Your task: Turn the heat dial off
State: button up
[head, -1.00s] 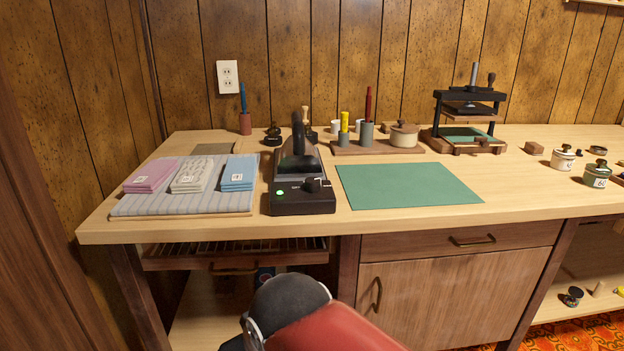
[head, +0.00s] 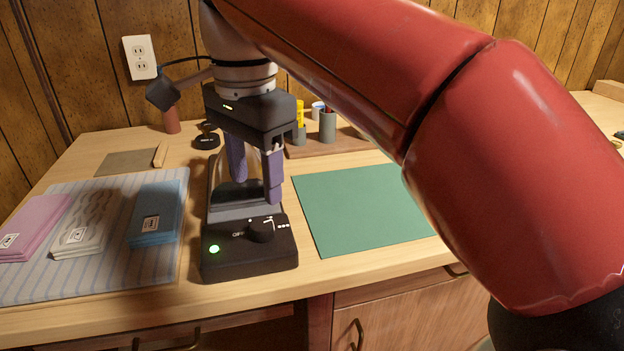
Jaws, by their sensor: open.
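The heat dial (head: 261,231) is a small black knob on the front panel of a dark heating device (head: 226,267) near the bench's front edge. White markings surround the knob, and a green light (head: 214,249) glows to its left. My gripper (head: 256,192) points down above the device, behind the dial. Its two purple fingers are apart with nothing seen between them. The fingers appear clear of the knob. The rear of the device is partly hidden behind my gripper.
A green mat (head: 350,215) lies right of the device. A striped cloth (head: 100,277) with folded pink, patterned and blue fabrics lies left. A wooden stand with cups (head: 328,127) is behind. My red arm covers much of the right side.

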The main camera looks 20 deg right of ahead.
aim_at(261, 224)
jog(key=shift+w+d+r, duration=0.1)
jog(key=shift+w, duration=0.1)
jog(key=shift+f+m, duration=0.3)
jog(key=shift+f, duration=0.1)
notch_tip(261, 224, down, 7)
jog(key=shift+s+r+b, duration=0.1)
jog(key=shift+r+b, duration=0.05)
jog(key=shift+b, duration=0.8)
jog(key=c, duration=1)
jog(key=shift+o, duration=0.2)
